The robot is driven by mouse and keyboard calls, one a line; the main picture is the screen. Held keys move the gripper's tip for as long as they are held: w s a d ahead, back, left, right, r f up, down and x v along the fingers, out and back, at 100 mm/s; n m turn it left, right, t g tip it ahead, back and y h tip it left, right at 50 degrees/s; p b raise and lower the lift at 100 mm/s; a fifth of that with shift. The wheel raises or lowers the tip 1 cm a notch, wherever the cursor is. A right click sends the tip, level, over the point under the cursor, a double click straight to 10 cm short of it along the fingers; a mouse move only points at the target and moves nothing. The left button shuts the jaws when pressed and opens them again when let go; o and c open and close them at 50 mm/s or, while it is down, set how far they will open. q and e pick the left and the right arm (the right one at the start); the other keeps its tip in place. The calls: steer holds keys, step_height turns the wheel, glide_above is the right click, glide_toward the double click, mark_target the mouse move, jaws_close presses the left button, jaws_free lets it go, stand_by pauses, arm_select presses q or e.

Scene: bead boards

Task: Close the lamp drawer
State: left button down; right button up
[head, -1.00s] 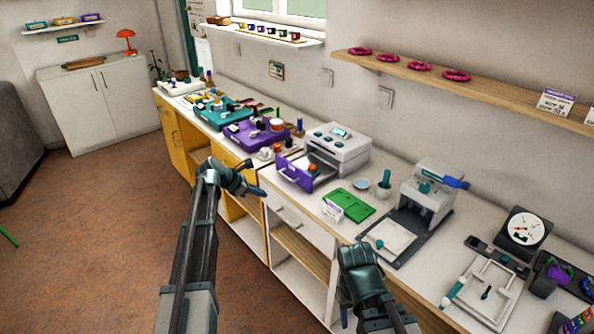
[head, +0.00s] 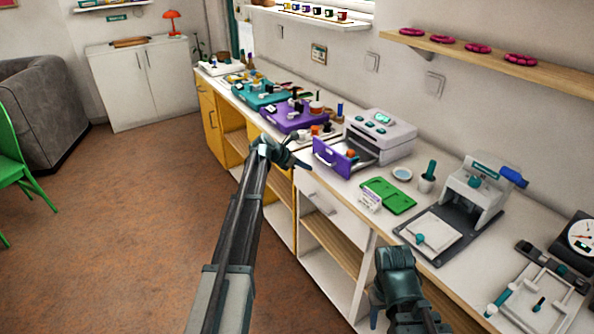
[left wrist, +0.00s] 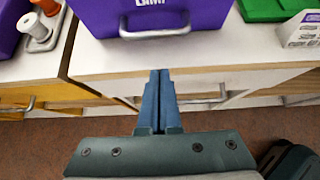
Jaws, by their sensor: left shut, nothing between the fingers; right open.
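The lamp drawer has a purple front (head: 328,158) with a light handle and stands pulled out of a white-grey machine (head: 382,137) on the counter. An orange-topped item shows inside it. In the left wrist view the purple front (left wrist: 205,12) carries the word LAMP, with its grey handle (left wrist: 155,34) facing me. My left gripper (head: 306,168) is shut and empty, just in front of the drawer and apart from it. In the left wrist view its fingertips (left wrist: 158,73) point toward the handle from the counter's front edge. My right gripper (head: 397,275) is low by the counter front; its fingertips are mostly hidden.
A green tray (head: 389,195) with a small white sign lies right of the drawer. A mortar-like cup (head: 427,182) and a press (head: 475,190) stand further right. Purple (head: 293,117) and teal (head: 262,94) boards stand to the left.

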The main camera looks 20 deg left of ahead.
arm_select(q)
steer(key=shift+w+d+r+p, duration=0.2)
steer(key=shift+w+d+p, duration=0.15)
steer(key=shift+w+d, duration=0.35)
steer(key=shift+w+d+r+p, duration=0.2)
steer(key=shift+w+d+p, duration=0.2)
steer(key=shift+w, duration=0.45)
arm_select(e)
steer(key=shift+r, duration=0.4)
arm_select(q)
steer(key=shift+w+d, duration=0.1)
steer(key=shift+d, duration=0.05)
